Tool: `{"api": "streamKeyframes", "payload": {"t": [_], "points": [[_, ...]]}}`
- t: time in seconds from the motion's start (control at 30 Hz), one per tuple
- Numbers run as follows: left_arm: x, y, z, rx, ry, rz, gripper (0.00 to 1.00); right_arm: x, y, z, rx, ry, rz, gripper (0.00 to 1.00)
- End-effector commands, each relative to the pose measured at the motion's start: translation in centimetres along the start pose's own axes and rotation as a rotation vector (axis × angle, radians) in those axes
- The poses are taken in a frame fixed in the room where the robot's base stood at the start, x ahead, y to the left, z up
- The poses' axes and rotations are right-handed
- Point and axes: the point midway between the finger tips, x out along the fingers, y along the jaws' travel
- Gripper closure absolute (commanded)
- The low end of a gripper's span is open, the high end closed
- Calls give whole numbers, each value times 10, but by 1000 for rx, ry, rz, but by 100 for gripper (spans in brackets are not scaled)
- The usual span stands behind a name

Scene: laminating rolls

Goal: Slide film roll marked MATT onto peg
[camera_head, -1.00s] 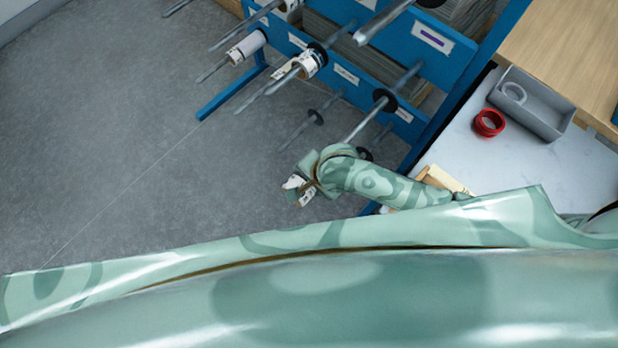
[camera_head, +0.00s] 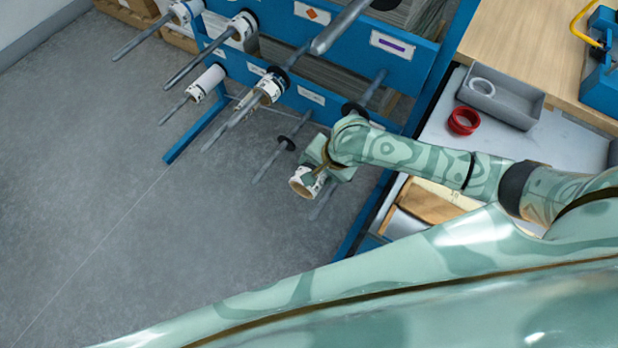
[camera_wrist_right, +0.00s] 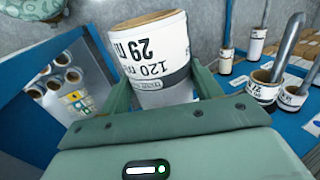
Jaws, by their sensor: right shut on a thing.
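My right gripper (camera_head: 318,174) is shut on a white film roll (camera_head: 305,182) with a brown core. In the right wrist view the roll (camera_wrist_right: 153,55) sits between the two fingers, its upside-down print showing "29" and "120"; I cannot read MATT on it. In the head view it is held in front of the blue rack (camera_head: 349,71), right of a bare lower peg (camera_head: 270,162) and apart from it. A thick bare peg (camera_head: 341,25) is higher up. Another peg (camera_head: 372,88) is partly hidden by my arm. My left gripper is not in view.
Other pegs carry white rolls (camera_head: 206,83) (camera_head: 271,88). Rolls also stand at the right of the wrist view (camera_wrist_right: 264,86). A table at right holds a red ring (camera_head: 463,121) and a grey tray (camera_head: 528,112). Open grey floor (camera_head: 150,240) lies at left.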

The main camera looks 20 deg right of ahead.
Motion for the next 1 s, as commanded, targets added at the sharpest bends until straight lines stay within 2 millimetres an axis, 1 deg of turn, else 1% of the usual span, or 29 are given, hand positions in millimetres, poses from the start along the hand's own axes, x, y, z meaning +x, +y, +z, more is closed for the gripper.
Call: {"api": "streamKeyframes", "payload": {"t": [0.03, 0.1, 0.5, 0.9, 1.0], "points": [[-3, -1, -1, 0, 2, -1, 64, -2, -1, -8, 2, 4, 0, 63], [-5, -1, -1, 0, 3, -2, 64, -2, -1, -17, 3, 4, -2, 63], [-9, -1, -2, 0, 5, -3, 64, 0, -1, -70, 3, 3, -1, 63], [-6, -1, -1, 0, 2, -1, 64, 0, 0, -122, 3, 2, -1, 63], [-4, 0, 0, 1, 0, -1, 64, 1, 0, -132, 2, 2, 0, 63]]}}
